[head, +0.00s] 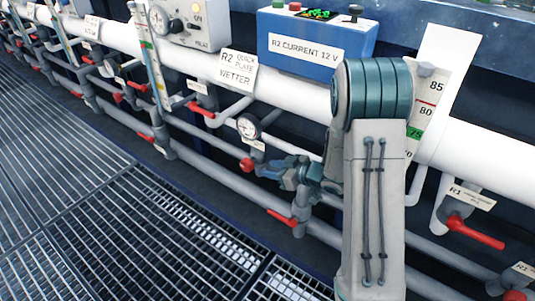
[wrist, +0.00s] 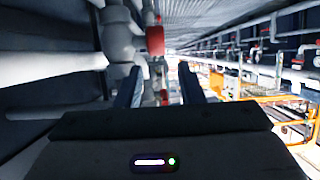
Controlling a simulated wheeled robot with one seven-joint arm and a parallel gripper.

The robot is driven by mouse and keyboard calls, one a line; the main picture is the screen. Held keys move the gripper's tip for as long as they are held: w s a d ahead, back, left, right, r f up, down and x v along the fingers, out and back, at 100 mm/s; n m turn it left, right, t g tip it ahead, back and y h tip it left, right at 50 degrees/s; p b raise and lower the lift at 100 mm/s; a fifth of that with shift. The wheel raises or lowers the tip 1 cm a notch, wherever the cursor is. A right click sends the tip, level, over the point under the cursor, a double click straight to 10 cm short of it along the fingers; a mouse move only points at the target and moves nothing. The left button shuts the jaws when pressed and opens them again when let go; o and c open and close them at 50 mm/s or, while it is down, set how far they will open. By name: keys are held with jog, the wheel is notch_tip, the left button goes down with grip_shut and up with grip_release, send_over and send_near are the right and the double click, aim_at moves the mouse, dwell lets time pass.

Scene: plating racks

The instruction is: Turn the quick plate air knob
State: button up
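A round red knob (head: 247,164) sits on the pipework below a small pressure gauge (head: 248,127) in the head view. I cannot read the small tag by it, so I cannot confirm it is the quick plate air knob. My gripper (head: 265,168) is just right of this knob. In the wrist view a red knob (wrist: 155,40) on a grey pipe fitting lies ahead, between the lines of the two fingers. My gripper also shows there (wrist: 162,80), its fingers apart with nothing held between them. I cannot tell whether the fingertips touch the knob.
Several red-handled valves, such as one lever (head: 282,217) below my gripper and another (head: 473,232) at right, line the pipes. A white pipe (head: 290,95) runs above, with a blue box (head: 316,40) behind it. Grating floor (head: 120,220) is clear at left.

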aim_at(252, 165)
jog(key=b+x, duration=0.2)
jog(key=x, duration=0.4)
jog(key=b+x, duration=0.2)
jog(key=x, duration=0.3)
jog(key=shift+w+f, duration=0.25)
jog(key=shift+w, duration=0.15)
jog(key=c, duration=0.7)
